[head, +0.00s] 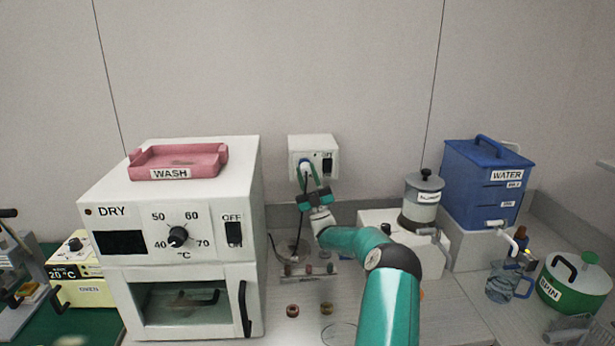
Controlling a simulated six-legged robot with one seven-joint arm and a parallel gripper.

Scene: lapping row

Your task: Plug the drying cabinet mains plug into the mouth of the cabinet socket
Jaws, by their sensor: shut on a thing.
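The cabinet socket (328,147) is a white box on the back wall, with a black switch on its right side. My gripper (308,180) is raised in front of the socket's lower left and is shut on the mains plug (304,166), which is pale and small in view. A dark cord (300,220) hangs from the plug. The plug overlaps the socket's face in this view; the mouth is hidden behind it, and I cannot tell whether the plug is in it. The white drying cabinet (190,277), marked DRY, stands to the left of my gripper.
A pink WASH tray (180,162) lies on the cabinet. Small parts sit near a low stand (308,272) on the bench below my arm. To the right are a grey-lidded canister (421,203), a blue WATER tank (487,185), a jug (505,284) and a green SPIN pot (578,283).

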